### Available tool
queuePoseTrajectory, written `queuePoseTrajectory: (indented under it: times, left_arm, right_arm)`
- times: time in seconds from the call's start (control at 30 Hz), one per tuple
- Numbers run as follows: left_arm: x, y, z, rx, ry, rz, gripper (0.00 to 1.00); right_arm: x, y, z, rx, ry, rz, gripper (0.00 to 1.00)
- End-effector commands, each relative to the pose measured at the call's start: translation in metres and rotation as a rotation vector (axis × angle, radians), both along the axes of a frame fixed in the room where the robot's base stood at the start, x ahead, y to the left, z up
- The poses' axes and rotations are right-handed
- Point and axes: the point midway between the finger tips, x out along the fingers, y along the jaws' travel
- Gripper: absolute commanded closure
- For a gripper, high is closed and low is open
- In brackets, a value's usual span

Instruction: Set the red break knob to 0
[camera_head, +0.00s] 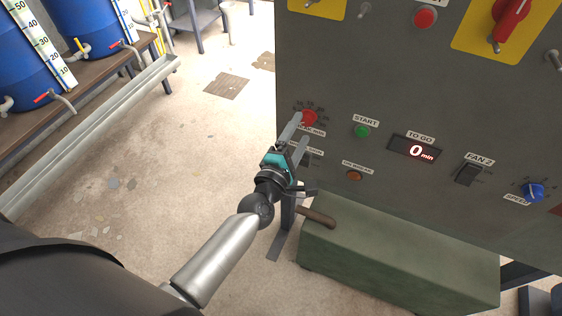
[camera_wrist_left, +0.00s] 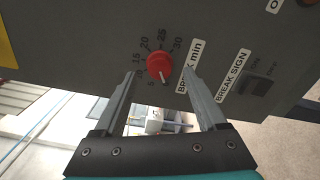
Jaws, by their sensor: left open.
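The red break knob (camera_head: 309,117) is on the grey panel (camera_head: 345,80), and it also shows in the left wrist view (camera_wrist_left: 157,62) beside the label "BREAK min". Its dial numbers run from 5 to 30. The knob's pale pointer points down in the left wrist view, just right of the 5; I cannot read a 0 there. My left gripper (camera_head: 301,128) is open at the panel, and in the left wrist view its fingertips (camera_wrist_left: 160,72) lie on either side of the knob. I cannot tell whether they touch it. My right gripper is not in view.
Near the knob are a green start button (camera_head: 361,131), a "TO GO" display (camera_head: 415,149) reading 0 min, an orange lamp (camera_head: 354,175) and a black fan switch (camera_head: 468,174). A green box (camera_head: 400,262) stands below.

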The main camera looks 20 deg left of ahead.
Motion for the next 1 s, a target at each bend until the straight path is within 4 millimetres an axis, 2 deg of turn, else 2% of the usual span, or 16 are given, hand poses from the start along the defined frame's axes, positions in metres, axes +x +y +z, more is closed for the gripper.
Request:
queuePoseTrajectory:
  times: [0.03, 0.4, 0.6, 0.8, 1.0]
  left_arm:
    - [-0.011, 0.001, -0.001, 0.001, 0.003, -0.001, 0.26]
    - [-0.078, 0.003, -0.001, 0.001, 0.003, -0.001, 0.26]
    - [-0.106, 0.004, -0.001, 0.000, 0.002, -0.002, 0.26]
    - [-0.118, 0.004, 0.000, 0.000, 0.000, -0.001, 0.26]
    - [-0.119, 0.004, 0.000, -0.001, 0.000, 0.000, 0.26]
  right_arm:
    - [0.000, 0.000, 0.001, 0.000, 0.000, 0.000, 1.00]
    - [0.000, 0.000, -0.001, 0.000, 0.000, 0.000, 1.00]
    - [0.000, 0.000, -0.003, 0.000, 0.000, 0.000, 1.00]
    - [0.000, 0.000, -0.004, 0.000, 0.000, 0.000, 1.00]
    - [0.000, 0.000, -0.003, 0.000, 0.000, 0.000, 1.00]
